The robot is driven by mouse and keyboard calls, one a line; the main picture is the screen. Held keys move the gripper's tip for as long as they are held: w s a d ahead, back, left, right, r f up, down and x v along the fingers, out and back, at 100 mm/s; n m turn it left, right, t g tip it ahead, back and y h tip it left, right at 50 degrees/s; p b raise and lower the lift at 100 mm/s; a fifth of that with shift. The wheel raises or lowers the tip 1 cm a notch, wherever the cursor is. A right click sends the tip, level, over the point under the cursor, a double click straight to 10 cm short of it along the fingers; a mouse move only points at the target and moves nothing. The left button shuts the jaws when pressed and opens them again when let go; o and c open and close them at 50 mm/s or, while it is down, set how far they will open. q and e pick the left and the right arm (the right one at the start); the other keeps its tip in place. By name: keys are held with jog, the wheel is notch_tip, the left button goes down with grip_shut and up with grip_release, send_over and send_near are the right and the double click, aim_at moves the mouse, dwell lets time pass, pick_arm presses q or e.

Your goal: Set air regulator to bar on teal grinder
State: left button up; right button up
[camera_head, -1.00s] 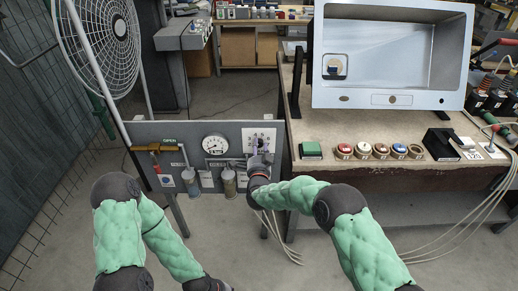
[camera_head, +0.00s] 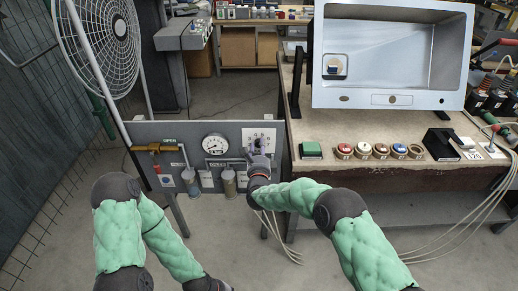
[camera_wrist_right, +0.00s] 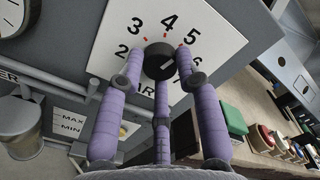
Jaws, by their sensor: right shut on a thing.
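A white dial plate (camera_wrist_right: 128,22) with the numbers 2 to 6 and the letters "AR" visible is on the grey panel (camera_head: 150,128). A black regulator knob (camera_wrist_right: 160,60) stands at its centre, with a light mark on its face. My right gripper (camera_wrist_right: 160,72) has its purple fingers closed around the knob; in the head view the gripper (camera_head: 262,148) covers the lower part of the plate (camera_head: 254,133). I cannot make out a teal grinder.
A round gauge (camera_head: 215,144) and two filter bowls (camera_head: 229,183) are on the panel left of the knob. The workbench (camera_head: 350,125) on the right holds a green box (camera_head: 311,150) and several coloured buttons.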

jog(key=shift+f+m, duration=0.1)
jog(key=shift+m, duration=0.8)
jog(key=o, duration=1.1)
jog(key=shift+o, duration=0.2)
jog(key=shift+s, duration=0.1)
jog(key=s, duration=1.2)
